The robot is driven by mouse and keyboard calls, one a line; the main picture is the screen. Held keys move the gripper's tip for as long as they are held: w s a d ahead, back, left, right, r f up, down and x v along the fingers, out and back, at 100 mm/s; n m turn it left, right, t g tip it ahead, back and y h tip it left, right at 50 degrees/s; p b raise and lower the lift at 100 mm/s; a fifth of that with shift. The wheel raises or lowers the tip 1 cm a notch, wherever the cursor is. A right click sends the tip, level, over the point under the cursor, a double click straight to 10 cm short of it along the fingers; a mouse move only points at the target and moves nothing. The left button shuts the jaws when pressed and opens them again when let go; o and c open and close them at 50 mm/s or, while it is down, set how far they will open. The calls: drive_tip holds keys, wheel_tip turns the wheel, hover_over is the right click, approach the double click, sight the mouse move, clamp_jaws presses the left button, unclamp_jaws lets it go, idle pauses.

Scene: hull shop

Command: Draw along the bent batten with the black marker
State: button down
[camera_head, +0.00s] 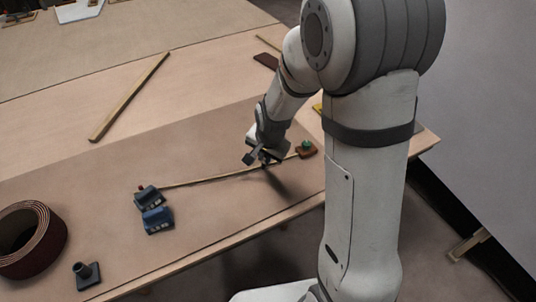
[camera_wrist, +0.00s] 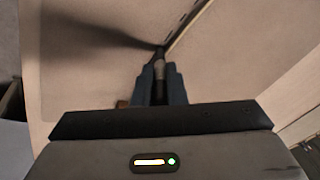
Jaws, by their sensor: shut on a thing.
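My gripper (camera_head: 262,160) is over the batten's right part. In the wrist view, my gripper (camera_wrist: 160,78) is shut on the marker (camera_wrist: 159,68), a slim pale body with a dark tip pointing at the sheet beside the batten (camera_wrist: 188,28). Short dark marks run along the batten's edge there. I cannot tell whether the tip touches.
A second blue weight (camera_head: 157,220) stands just in front of the first. A dark roll (camera_head: 30,240) and a black stand (camera_head: 87,275) are at the front left. A loose wooden strip (camera_head: 130,97) lies farther back. The table's front edge (camera_head: 225,245) is close.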

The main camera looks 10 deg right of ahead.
drive_tip(key=shift+a, duration=0.25)
drive_tip(key=shift+s+a, duration=0.15)
drive_tip(key=shift+a, duration=0.4)
drive_tip(key=shift+a, duration=0.2)
drive_tip(key=shift+s+a, duration=0.15)
drive_tip(key=shift+a, duration=0.3)
drive_tip(key=shift+a+b, duration=0.15)
drive_tip(key=shift+b, duration=0.15)
drive_tip(key=shift+s+a, duration=0.1)
drive_tip(key=shift+a, duration=0.4)
drive_tip(key=shift+a, duration=0.15)
drive_tip(key=shift+s+a+b, duration=0.15)
drive_tip(key=shift+a+b, duration=0.35)
drive_tip(key=shift+a, duration=0.15)
